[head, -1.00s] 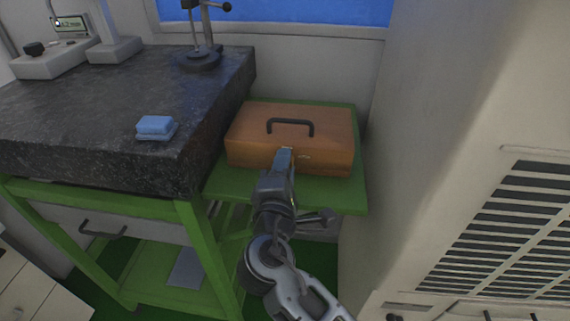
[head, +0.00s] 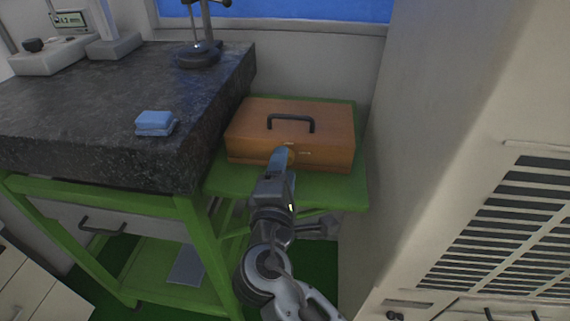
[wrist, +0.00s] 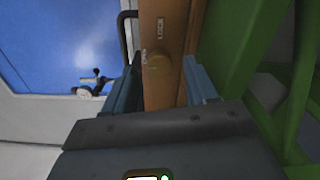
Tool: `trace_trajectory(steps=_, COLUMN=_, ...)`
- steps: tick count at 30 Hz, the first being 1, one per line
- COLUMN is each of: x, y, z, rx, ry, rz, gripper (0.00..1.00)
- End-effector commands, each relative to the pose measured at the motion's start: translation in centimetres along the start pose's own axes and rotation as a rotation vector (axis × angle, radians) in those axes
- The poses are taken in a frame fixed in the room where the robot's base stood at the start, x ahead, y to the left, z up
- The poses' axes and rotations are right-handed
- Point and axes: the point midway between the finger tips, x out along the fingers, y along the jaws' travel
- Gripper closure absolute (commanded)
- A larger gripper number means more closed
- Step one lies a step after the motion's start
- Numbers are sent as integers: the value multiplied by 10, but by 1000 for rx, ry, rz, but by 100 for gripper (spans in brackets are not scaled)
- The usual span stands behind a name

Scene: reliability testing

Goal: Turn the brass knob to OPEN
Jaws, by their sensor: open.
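The brass knob (wrist: 158,62) sits on the front of the orange-brown wooden case (head: 330,146). In the wrist view the words OPEN and LOCK are printed by the knob, OPEN close beside it and LOCK farther up the picture. I cannot tell where the knob points. My gripper (head: 281,157) is in front of the case. In the wrist view its two blue-grey fingers (wrist: 160,85) are apart, with the knob showing between and just beyond them. The jaws look empty. In the head view my gripper mostly hides the knob.
The case rests on a green shelf (head: 340,194). A dark stone slab (head: 110,90) with a blue block (head: 155,122) stands to the left. A beige vented cabinet (head: 440,130) rises close on the right. The case has a black handle (head: 290,122) on top.

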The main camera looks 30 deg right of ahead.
Motion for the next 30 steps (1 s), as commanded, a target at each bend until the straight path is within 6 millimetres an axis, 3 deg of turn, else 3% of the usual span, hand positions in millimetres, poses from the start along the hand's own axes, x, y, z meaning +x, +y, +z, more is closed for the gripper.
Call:
trace_trajectory(steps=6, x=-37, y=-3, z=-1, rx=-1, ry=2, rz=-1, gripper=43)
trace_trajectory(steps=12, x=-54, y=-1, z=0, rx=-1, ry=1, rz=0, gripper=43)
trace_trajectory(steps=30, x=-56, y=-1, z=0, rx=-1, ry=0, rz=0, gripper=43)
